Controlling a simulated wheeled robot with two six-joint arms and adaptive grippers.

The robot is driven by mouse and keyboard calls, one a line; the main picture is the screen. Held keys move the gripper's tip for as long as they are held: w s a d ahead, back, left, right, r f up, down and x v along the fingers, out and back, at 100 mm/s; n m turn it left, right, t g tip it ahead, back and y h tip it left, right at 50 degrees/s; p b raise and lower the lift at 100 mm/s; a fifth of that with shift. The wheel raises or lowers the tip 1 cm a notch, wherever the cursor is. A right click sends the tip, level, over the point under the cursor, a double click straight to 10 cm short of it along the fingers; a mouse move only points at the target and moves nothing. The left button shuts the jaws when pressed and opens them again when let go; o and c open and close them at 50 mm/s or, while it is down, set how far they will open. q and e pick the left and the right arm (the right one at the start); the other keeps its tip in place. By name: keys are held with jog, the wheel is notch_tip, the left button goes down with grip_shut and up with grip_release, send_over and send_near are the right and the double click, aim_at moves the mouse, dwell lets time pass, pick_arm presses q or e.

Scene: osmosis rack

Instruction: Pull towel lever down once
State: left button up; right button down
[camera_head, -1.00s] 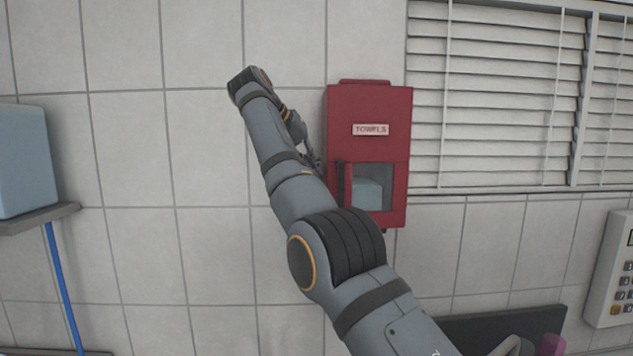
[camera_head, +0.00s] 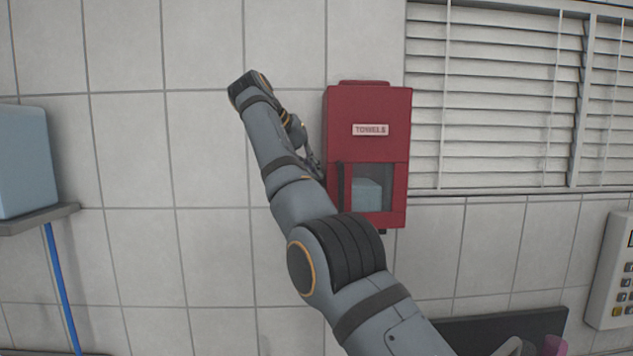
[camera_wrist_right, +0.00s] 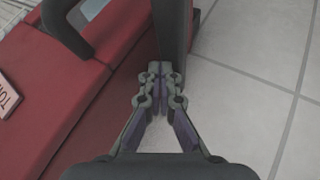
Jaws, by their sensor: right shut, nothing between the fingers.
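The red towel dispenser (camera_head: 368,108) with a TOWELS label hangs on the tiled wall, in the middle of the head view. A dark upright bar (camera_head: 341,187), which looks like the lever, is at its lower left. In the right wrist view a dark bar (camera_wrist_right: 173,32) stands at the fingertips of my right gripper (camera_wrist_right: 160,80). The fingers are shut and empty, and overlap the bar's near end; whether they touch it I cannot tell. In the head view my right gripper (camera_head: 313,164) is beside the dispenser's left side, partly hidden by my arm. My left gripper is out of view.
A pale blue box (camera_head: 22,160) sits on a grey shelf (camera_head: 40,218) at the left. Window blinds (camera_head: 490,95) are right of the dispenser. A keypad panel (camera_head: 612,270) is at the far right.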

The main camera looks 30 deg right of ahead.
jog(key=shift+f+b, duration=1)
jog(key=shift+f, duration=0.25)
dwell(0.7)
jog(key=shift+r, duration=0.15)
notch_tip(320, 180, up, 4)
jog(key=p, duration=0.4)
jog(key=shift+w+p, duration=0.1)
jog(key=shift+p, duration=0.2)
dwell(0.9)
